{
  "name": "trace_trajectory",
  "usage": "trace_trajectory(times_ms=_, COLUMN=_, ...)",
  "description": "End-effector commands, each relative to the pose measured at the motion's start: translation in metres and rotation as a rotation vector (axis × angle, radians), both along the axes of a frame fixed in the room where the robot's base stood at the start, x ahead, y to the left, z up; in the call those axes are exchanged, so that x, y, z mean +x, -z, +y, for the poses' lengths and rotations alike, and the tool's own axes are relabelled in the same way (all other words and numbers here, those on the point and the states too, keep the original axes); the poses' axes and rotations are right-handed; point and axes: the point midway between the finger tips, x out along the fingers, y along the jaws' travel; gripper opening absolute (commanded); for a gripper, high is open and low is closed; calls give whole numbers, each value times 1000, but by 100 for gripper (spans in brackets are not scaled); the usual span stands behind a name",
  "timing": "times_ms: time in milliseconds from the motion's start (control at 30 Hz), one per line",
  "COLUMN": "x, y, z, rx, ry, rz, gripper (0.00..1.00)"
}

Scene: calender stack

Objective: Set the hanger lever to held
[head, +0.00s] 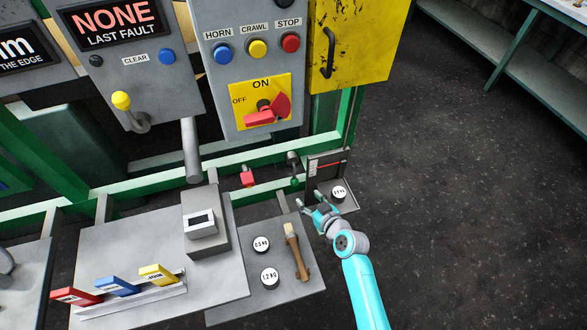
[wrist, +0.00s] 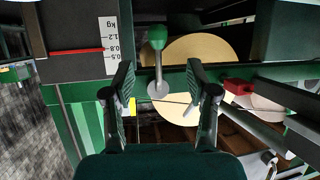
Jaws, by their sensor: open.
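A lever with a green knob, which looks like the hanger lever (head: 294,181), hangs from a grey pivot on the green frame rail, knob down. In the wrist view, which looks upside down, the green-knobbed lever (wrist: 157,40) shows between and beyond my fingers. My gripper (head: 312,206) is open and empty, just in front of and below the lever in the head view. Its two fingers (wrist: 160,85) stand apart on either side of the lever line, with no visible contact. No held label is readable.
A dark hanger plate (head: 328,167) with a kg scale stands right of the lever, with a round weight (head: 339,192) below it. A grey shelf (head: 290,292) holds two weights and a brush.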

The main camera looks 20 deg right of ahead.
Motion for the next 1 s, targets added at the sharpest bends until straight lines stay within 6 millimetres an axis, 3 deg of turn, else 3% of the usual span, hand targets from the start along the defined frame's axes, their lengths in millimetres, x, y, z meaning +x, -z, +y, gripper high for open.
trace_trajectory(times_ms=267, x=22, y=2, z=2, rx=0, ry=-13, rz=-2, gripper=58)
trace_trajectory(times_ms=700, x=87, y=29, z=15, rx=0, ry=-11, rz=-2, gripper=58)
trace_trajectory(times_ms=1000, x=107, y=39, z=19, rx=-1, ry=-11, rz=-1, gripper=58)
